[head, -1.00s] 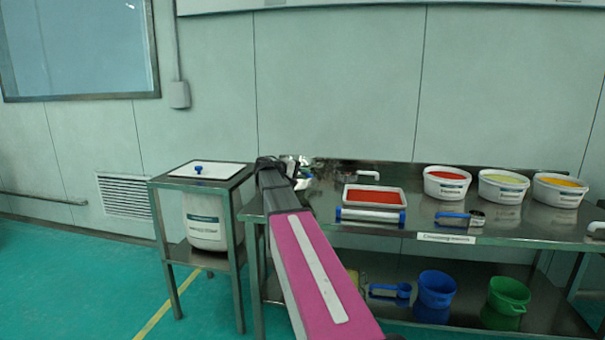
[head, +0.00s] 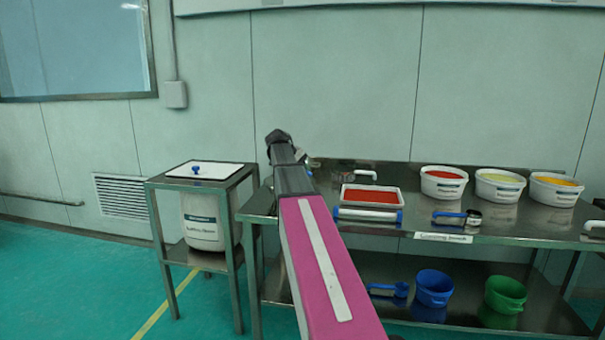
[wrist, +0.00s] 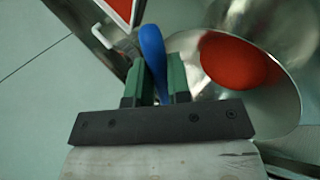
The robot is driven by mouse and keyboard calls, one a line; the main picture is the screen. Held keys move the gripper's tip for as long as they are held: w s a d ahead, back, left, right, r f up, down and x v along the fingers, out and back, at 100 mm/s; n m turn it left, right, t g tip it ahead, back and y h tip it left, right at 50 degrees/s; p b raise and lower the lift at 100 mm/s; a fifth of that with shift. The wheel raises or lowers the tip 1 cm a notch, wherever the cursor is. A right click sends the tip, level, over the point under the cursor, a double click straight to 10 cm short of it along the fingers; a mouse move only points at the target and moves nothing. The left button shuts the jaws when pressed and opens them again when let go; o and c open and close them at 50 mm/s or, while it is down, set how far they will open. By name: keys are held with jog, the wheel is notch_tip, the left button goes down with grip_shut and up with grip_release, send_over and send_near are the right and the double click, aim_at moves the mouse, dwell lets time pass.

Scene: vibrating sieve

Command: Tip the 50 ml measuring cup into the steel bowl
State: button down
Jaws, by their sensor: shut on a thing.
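My gripper shows in the wrist view (wrist: 158,85), with its two green fingers shut on the blue handle (wrist: 152,45) of a measuring cup. The cup's own bowl is not clearly visible beyond the handle. The shiny steel bowl (wrist: 285,105) lies to the right of the fingers, with a smooth red-orange mass (wrist: 235,62) inside its outline. In the head view my gripper (head: 278,137) is raised above the left end of the steel table, and my arm largely hides the steel bowl and the held cup.
A white tray of red material (head: 372,197) stands on the steel table (head: 340,226), right of my arm. A blue-handled cup (head: 472,217) lies farther right. White tubs of red (head: 443,184), pale yellow (head: 500,187) and orange (head: 556,191) stand behind. A lidded container (head: 203,222) sits in the left stand.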

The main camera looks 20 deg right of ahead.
jog(key=y, duration=0.3)
jog(key=r+y, duration=0.1)
jog(key=y, duration=0.1)
jog(key=shift+w+d+r, duration=0.1)
jog(key=shift+d, duration=0.25)
jog(key=y, duration=0.5)
jog(key=shift+r+g, duration=0.3)
jog(key=shift+r, duration=0.05)
